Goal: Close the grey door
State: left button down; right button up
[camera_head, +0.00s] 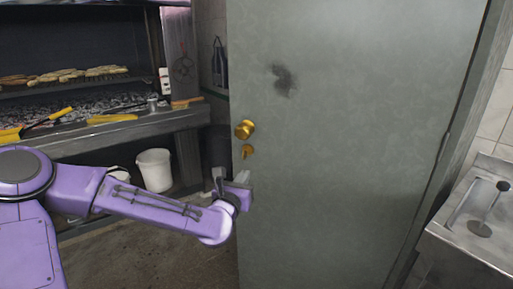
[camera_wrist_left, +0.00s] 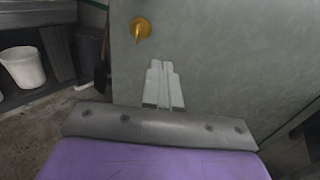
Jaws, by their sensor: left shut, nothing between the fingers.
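The grey door (camera_head: 340,150) stands open on its hinges at the right, and its free edge is on the left. It has a brass knob (camera_head: 245,129), a brass lock piece (camera_head: 247,151) below it and a dark smudge higher up. My left gripper (camera_head: 218,178) is shut and empty at the door's free edge, below the knob. In the left wrist view the shut fingers (camera_wrist_left: 160,70) lie in front of the door face (camera_wrist_left: 220,60), below and right of the brass handle piece (camera_wrist_left: 140,28). I cannot tell whether they touch it. My right gripper is not in view.
A grill (camera_head: 80,103) with food on its rack, coals and yellow-handled tools stands at the left. A white bucket (camera_head: 154,170) is under its counter. A metal sink (camera_head: 480,230) is right of the door. Bare floor (camera_head: 150,245) lies left of the door.

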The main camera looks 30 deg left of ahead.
aim_at(259, 153)
pick_arm(q)
jog(key=p+x, duration=0.1)
jog(key=x, duration=1.2)
jog(key=shift+w+f+p, duration=0.2)
jog(key=shift+w+p, duration=0.2)
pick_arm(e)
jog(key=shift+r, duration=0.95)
